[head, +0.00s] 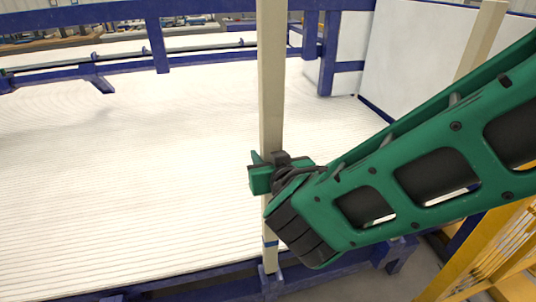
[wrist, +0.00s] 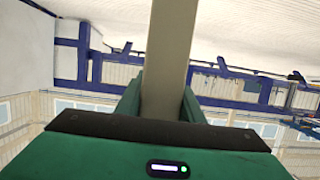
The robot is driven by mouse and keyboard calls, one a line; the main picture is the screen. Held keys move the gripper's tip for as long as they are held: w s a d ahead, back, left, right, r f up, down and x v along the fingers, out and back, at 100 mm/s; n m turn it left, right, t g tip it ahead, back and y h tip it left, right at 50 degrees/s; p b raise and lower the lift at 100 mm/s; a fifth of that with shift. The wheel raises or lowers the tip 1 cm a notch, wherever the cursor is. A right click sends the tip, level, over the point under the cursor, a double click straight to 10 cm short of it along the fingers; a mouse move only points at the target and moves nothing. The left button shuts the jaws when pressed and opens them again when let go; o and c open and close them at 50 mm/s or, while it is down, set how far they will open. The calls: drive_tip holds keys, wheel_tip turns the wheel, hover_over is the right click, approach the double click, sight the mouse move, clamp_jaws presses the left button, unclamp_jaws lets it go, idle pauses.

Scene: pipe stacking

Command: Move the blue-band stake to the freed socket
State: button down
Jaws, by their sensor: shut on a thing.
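The blue-band stake (head: 271,90) is a tall, pale square post standing upright at the near edge of the rack. Its narrow blue band (head: 270,243) is low on the post, just above a blue socket (head: 271,284) on the near rail. The foot meets the socket; how deep it sits I cannot tell. My gripper (head: 266,175) is shut on the stake above the band. The wrist view shows the stake (wrist: 170,45) between my two green fingers. A blue bracket (head: 396,254), perhaps another socket, is on the rail to the right, partly hidden by my arm.
A white ribbed bed of pipes (head: 120,180) fills the rack behind the stake. Blue frame beams (head: 200,8) cross the back. Another pale stake (head: 482,38) stands at the right, partly behind my arm. A yellow railing (head: 480,258) is at the lower right.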

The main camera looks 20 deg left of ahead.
drive_tip(key=shift+f, duration=0.85)
drive_tip(key=c, duration=1.1)
unclamp_jaws()
drive_tip(key=shift+f, duration=0.1)
